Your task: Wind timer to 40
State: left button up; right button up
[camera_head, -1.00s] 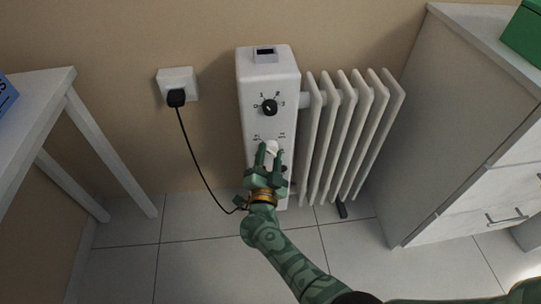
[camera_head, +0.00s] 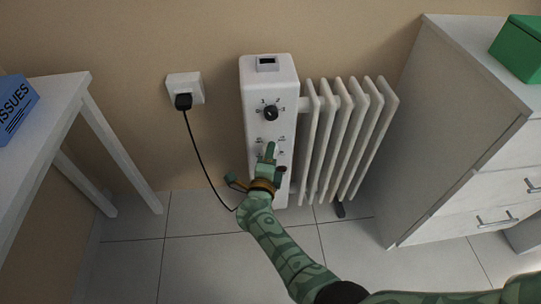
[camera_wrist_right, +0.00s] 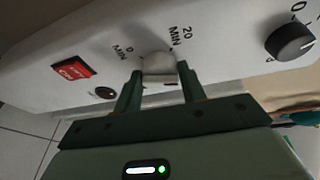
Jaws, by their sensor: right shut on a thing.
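The white timer knob (camera_wrist_right: 158,64) is on the front panel of the white heater (camera_head: 268,80), with "0 MIN" and "20 MIN" printed near it in the right wrist view. My right gripper (camera_wrist_right: 160,74) is shut on this knob, one finger on each side. In the head view my right gripper (camera_head: 268,155) reaches the lower panel from below and mostly hides the knob. The knob's exact setting cannot be read. My left gripper is not in view.
A black dial (camera_head: 270,113) sits above the timer; it also shows in the wrist view (camera_wrist_right: 291,43). A plugged cord (camera_head: 197,150) hangs left of the heater. Radiator fins (camera_head: 345,135) and a drawer cabinet (camera_head: 450,140) are at right, a white table (camera_head: 55,95) at left.

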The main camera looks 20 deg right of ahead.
jog(key=shift+r+m+y+p, duration=0.25)
jog(key=shift+m+y+p, duration=0.25)
jog(key=shift+m, duration=0.7)
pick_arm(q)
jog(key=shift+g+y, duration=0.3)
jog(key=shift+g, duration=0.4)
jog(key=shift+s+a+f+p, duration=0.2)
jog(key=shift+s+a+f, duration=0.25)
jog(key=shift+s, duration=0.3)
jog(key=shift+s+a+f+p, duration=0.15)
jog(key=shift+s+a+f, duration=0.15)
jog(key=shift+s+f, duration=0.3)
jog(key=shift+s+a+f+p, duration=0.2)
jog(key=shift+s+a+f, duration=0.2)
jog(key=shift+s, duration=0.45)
pick_arm(e)
jog(key=shift+d+m+y, duration=0.15)
jog(key=shift+m+y, duration=0.45)
jog(key=shift+m, duration=1)
jog(key=shift+f, duration=0.1)
jog(key=o, duration=0.9)
